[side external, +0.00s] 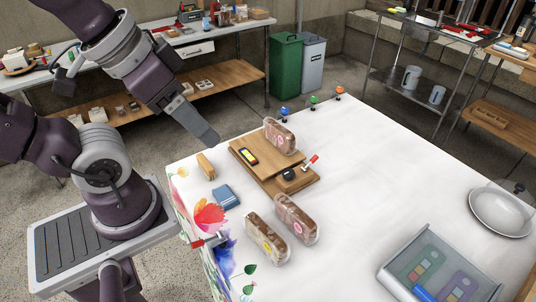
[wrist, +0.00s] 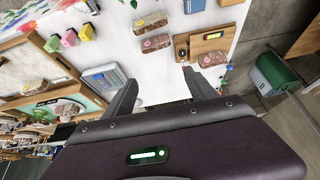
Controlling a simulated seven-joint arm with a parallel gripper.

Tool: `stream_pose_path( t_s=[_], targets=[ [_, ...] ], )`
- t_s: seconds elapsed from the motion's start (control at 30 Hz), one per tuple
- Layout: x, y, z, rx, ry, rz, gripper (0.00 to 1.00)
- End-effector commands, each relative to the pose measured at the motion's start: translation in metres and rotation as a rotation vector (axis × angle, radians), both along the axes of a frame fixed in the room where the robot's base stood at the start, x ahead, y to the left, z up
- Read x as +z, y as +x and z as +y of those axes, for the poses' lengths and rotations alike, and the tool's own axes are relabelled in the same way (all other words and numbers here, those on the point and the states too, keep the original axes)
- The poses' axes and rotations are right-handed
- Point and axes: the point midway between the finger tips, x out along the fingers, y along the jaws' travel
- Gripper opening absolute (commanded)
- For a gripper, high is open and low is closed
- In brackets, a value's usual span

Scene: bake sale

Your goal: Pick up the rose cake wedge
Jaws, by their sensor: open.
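Several clear packs of brown cake lie on the white table. One pack with a pink round sticker (side external: 280,137) is at the back edge of the wooden board; it also shows in the wrist view (wrist: 210,60), close to the right finger. A second pack with a pinkish-red sticker (side external: 297,219) and a third with a yellow sticker (side external: 267,239) lie side by side in front of the board. I cannot tell for sure which pink-stickered pack is the rose wedge. My gripper (wrist: 160,88) is open and empty, above the table and left of the board (side external: 214,138).
The wooden board (side external: 268,168) carries a yellow-lit gauge and a dark red-handled item. An orange block (side external: 206,166) and blue book (side external: 226,197) lie left of it. A clear tray (side external: 405,268) and white bowl (side external: 500,212) are at right. The table middle is clear.

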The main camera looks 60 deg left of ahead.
Motion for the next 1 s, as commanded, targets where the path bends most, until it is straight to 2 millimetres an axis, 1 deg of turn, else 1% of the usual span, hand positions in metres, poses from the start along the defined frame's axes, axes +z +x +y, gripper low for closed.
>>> stream_pose_path(
  t_s=[0.57, 0.63, 0.67, 0.73, 0.77, 0.8, 0.83, 0.87, 0.9, 0.97, 1.0],
  targets=[
    [0.000, 0.000, 0.000, 0.001, 0.000, 0.000, 0.67],
    [0.000, 0.006, 0.001, 0.025, -0.008, 0.011, 0.67],
    [0.000, 0.012, 0.002, 0.054, -0.016, 0.022, 0.67],
    [-0.004, 0.036, 0.004, 0.166, -0.049, 0.063, 0.67],
    [-0.008, 0.051, 0.005, 0.232, -0.067, 0.084, 0.67],
    [-0.016, 0.073, 0.006, 0.328, -0.095, 0.112, 0.67],
    [-0.023, 0.090, 0.007, 0.403, -0.115, 0.131, 0.67],
    [-0.033, 0.106, 0.007, 0.479, -0.136, 0.148, 0.67],
    [-0.049, 0.128, 0.006, 0.578, -0.163, 0.171, 0.67],
    [-0.078, 0.157, 0.004, 0.727, -0.204, 0.203, 0.67],
    [-0.101, 0.175, 0.002, 0.825, -0.230, 0.224, 0.67]
  ],
)
